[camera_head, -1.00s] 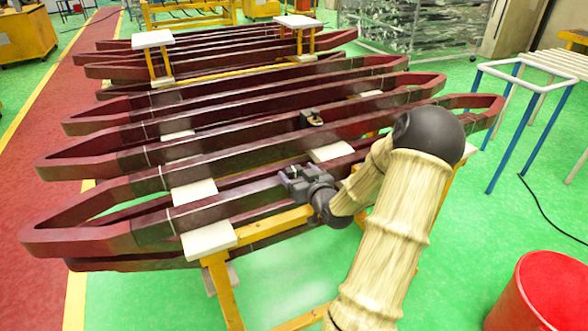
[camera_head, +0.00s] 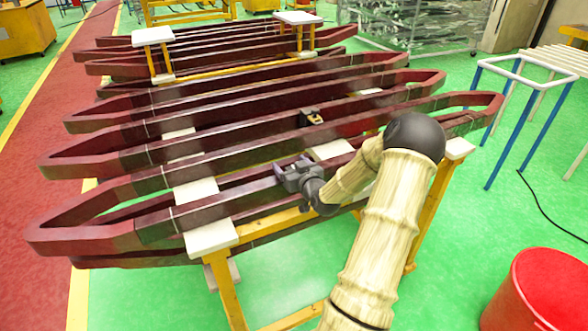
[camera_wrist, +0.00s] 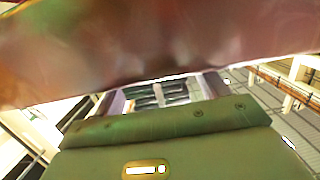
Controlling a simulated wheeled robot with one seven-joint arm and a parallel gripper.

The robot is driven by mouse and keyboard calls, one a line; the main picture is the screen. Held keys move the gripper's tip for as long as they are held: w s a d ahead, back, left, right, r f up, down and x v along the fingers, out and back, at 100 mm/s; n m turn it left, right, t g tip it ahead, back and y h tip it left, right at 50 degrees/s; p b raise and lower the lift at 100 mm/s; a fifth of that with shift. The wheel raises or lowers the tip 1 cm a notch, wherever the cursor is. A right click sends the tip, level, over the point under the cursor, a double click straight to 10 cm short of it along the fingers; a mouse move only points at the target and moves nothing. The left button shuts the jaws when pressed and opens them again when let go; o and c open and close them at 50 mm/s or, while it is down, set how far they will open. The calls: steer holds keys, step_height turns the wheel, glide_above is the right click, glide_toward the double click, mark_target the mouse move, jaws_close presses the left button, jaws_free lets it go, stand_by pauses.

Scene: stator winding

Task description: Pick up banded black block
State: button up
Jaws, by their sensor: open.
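A small black block with a tan band (camera_head: 311,118) sits among the dark red coils (camera_head: 230,143) in the head view, near their middle. My gripper (camera_head: 290,164) is open and empty, below and slightly left of the block in the picture, over the nearer coils. A clear gap with a coil bar lies between it and the block. In the wrist view the two purple-grey fingers stand apart, with the gripper opening (camera_wrist: 162,95) between them. A blurred red-brown coil surface (camera_wrist: 160,50) fills the upper part there. The block cannot be made out in the wrist view.
The long coils lie side by side on white pads (camera_head: 210,238) over a yellow frame (camera_head: 222,285). A blue-legged white rack (camera_head: 540,75) stands at right, a red drum (camera_head: 540,290) at lower right.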

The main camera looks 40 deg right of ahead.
steer(key=shift+c, duration=0.2)
steer(key=c, duration=1)
steer(key=shift+r, duration=0.15)
step_height(320, 180, up, 10)
steer(key=shift+f+b, duration=0.1)
steer(key=shift+b, duration=0.65)
